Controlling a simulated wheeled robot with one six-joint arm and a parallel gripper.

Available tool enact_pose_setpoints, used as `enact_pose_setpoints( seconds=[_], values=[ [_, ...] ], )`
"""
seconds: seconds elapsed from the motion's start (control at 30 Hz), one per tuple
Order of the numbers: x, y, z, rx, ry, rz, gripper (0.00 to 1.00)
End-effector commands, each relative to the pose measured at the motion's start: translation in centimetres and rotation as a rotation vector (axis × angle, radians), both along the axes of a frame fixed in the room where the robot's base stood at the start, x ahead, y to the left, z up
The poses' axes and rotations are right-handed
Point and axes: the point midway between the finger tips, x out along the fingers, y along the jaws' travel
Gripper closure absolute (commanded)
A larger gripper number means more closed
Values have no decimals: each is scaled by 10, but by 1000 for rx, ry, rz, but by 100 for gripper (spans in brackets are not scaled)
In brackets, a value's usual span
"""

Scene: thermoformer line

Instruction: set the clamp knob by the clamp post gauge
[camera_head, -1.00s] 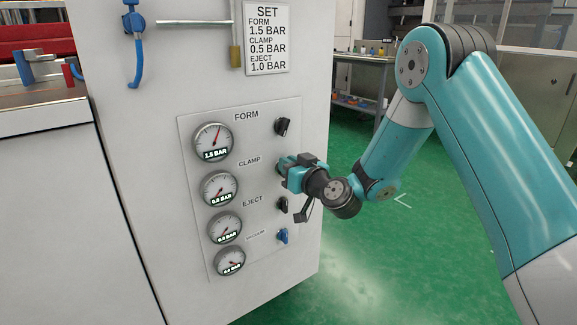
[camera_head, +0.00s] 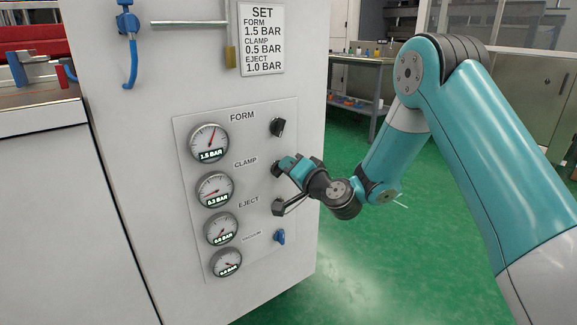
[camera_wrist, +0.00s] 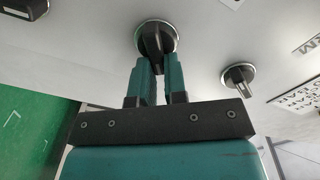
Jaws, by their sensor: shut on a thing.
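The clamp knob (camera_wrist: 153,40) is a black knob in a round silver collar on the machine's white panel. My gripper (camera_wrist: 155,68) is shut on it, with one teal finger on either side. In the head view my gripper (camera_head: 284,166) reaches the panel from the right and mostly hides the knob. The clamp gauge (camera_head: 214,190) is a round dial with its needle low on the left. Its small readout looks like 0.3 BAR. The SET sign (camera_head: 262,40) lists FORM 1.5, CLAMP 0.5 and EJECT 1.0 BAR.
The black FORM knob (camera_head: 278,127) is above my gripper. The black EJECT knob (camera_head: 278,207) and blue vacuum knob (camera_head: 279,237) are close below. The FORM gauge (camera_head: 209,143) reads 1.5 BAR. The eject gauge (camera_head: 221,229) and vacuum gauge (camera_head: 226,262) are lower. Green floor lies right.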

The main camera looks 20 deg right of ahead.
Motion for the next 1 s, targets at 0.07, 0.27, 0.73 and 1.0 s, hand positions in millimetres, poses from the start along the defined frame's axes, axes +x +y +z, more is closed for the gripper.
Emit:
enact_pose_setpoints(
  seconds=[0.07,0.27,0.73,1.0],
  values=[
    [1,-2,0,49,14,-3,100],
    [1,-3,-1,146,45,-3,100],
    [1,-4,-3,215,66,-4,100],
    [1,-4,-3,213,65,-4,83]
  ],
)
